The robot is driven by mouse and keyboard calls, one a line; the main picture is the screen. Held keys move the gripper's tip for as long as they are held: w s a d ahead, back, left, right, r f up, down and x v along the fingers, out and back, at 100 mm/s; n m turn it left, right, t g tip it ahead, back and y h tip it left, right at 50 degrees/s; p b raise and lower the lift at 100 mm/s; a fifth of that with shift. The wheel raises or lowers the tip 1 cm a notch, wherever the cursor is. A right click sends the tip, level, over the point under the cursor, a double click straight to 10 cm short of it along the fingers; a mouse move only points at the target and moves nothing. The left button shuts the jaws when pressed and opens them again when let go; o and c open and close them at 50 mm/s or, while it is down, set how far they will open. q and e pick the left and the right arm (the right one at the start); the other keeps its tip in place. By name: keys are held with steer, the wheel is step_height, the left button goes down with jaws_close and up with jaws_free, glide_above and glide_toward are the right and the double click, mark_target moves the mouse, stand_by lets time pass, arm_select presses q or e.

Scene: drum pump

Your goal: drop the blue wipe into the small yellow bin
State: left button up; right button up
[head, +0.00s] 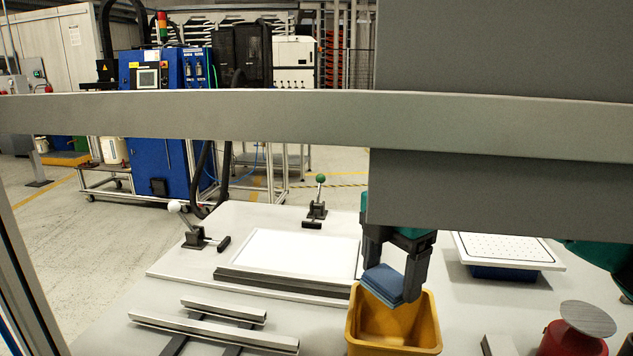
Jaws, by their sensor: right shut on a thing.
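The blue wipe (383,284) is a folded, flat blue pad. My right gripper (394,279) comes down from above and is shut on the wipe between its two dark fingers. The wipe is over the mouth of the small yellow bin (393,335); its lower edge overlaps the opening in the picture, and I cannot tell how deep it reaches. The bin stands open at the table's front, with its near wall and inside partly visible. My left gripper is not in view.
A white panel (300,252) with dark edging lies left of the bin, with metal bars (215,331) in front of it. Lever clamps (195,236) stand behind. A perforated tray (505,249) and a red can (560,340) are right. A grey beam (200,114) crosses the view.

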steer(key=o, duration=1)
steer(key=shift+o, duration=0.2)
steer(key=shift+r, duration=0.1)
step_height(320, 180, up, 6)
steer(key=shift+r+p, duration=0.1)
steer(key=shift+p, duration=0.2)
steer(key=shift+r, duration=0.6)
